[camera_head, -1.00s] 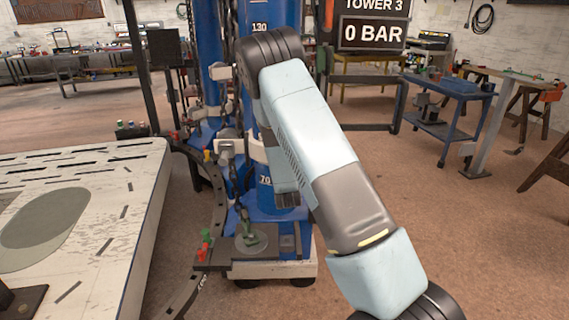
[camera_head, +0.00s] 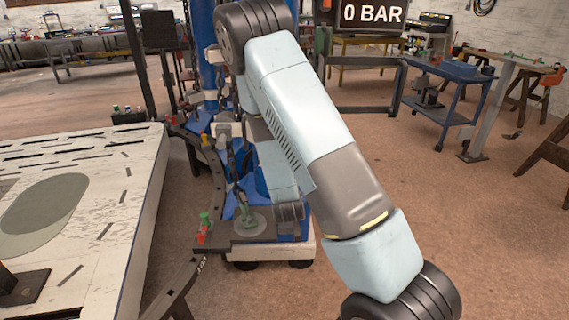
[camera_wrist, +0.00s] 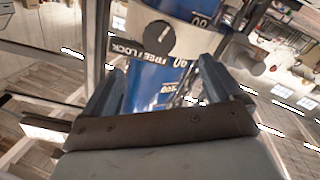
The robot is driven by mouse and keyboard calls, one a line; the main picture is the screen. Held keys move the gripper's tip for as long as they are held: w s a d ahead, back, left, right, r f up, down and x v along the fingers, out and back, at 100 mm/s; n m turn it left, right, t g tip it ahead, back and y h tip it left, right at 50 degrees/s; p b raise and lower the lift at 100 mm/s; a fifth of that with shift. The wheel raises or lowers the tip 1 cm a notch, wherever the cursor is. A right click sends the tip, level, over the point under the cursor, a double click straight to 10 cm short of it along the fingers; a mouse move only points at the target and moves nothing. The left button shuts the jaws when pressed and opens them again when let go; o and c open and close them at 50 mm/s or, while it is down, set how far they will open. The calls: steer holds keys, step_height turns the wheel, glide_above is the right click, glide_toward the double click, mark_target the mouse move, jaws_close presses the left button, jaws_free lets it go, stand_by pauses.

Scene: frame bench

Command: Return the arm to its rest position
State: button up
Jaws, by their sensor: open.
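My arm crosses the middle of the head view, from a dark joint at lower right up to a bent dark joint at upper left, with a pale link hanging down behind. My gripper shows in the wrist view (camera_wrist: 158,78), its two fingers well apart and nothing held between them. Beyond the fingers are a blue tower (camera_wrist: 150,90) with white markings and a dark round knob (camera_wrist: 159,37). In the head view my arm hides the gripper, and the blue tower (camera_head: 203,45) is partly covered.
A pale slotted table (camera_head: 120,190) fills the left. A dark curved rail (camera_head: 213,178) with red and green clamps (camera_head: 204,225) stands near the tower base. A pressure sign (camera_head: 373,14) hangs behind. A blue cart (camera_head: 447,72) stands at right.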

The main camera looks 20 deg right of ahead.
steer(key=s+r+m+g+y, duration=0.2)
steer(key=s+r+g, duration=0.1)
steer(key=r, duration=0.6)
steer(key=s+r+m+g+y, duration=0.15)
steer(key=s+r+g, duration=0.25)
steer(key=r, duration=0.5)
steer(key=s+d+r+g, duration=0.1)
steer(key=s+r, duration=0.2)
steer(key=s, duration=0.6)
steer(key=s+d+r+g, duration=0.1)
steer(key=s+r+g, duration=0.1)
steer(key=s, duration=0.7)
steer(key=s+d+r+g, duration=0.1)
steer(key=s+r+g, duration=0.1)
steer(key=s+r, duration=0.3)
steer(key=s, duration=0.4)
